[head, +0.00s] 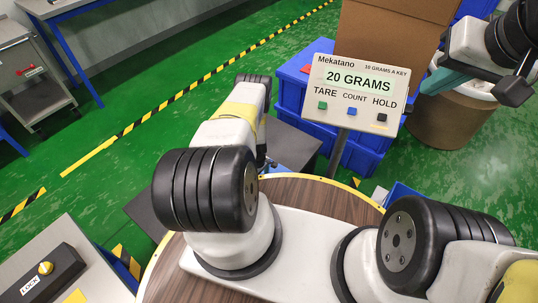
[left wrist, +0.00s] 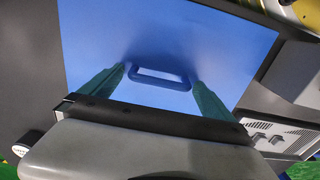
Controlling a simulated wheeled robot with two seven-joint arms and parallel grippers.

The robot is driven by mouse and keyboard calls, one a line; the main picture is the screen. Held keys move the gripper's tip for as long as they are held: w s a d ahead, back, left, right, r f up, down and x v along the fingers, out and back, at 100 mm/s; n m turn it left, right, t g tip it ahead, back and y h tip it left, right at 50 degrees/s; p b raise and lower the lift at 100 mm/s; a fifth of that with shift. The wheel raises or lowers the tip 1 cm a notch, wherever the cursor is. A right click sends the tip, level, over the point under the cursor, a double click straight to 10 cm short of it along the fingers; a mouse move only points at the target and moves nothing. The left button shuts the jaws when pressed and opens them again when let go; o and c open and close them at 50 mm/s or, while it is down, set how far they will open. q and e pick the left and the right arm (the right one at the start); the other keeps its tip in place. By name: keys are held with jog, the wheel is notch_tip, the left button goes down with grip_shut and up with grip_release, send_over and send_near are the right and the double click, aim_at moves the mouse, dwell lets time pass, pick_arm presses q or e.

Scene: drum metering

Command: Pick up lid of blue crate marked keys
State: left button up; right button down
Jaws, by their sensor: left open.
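A flat blue lid (left wrist: 220,45) with a raised blue loop handle (left wrist: 160,78) fills the middle of the left wrist view. My left gripper (left wrist: 161,74) is open, its two teal fingers on either side of the handle. The handle lies between the fingertips; I cannot tell whether they touch it. No keys marking is readable on the lid. In the head view my left arm hides most of the area around its gripper. My right gripper (head: 446,80) is at the upper right, with a teal finger showing; its opening is not clear.
A Mekatano display (head: 352,92) reading 20 GRAMS stands on a post ahead. Blue crates (head: 297,73) and a cardboard box (head: 392,30) are behind it. A brown drum (head: 445,118) is at right. A grey panel marked LOCK (head: 85,262) is at lower left. Green floor is open at left.

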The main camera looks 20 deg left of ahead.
pick_arm(q)
jog(key=c, duration=1.7)
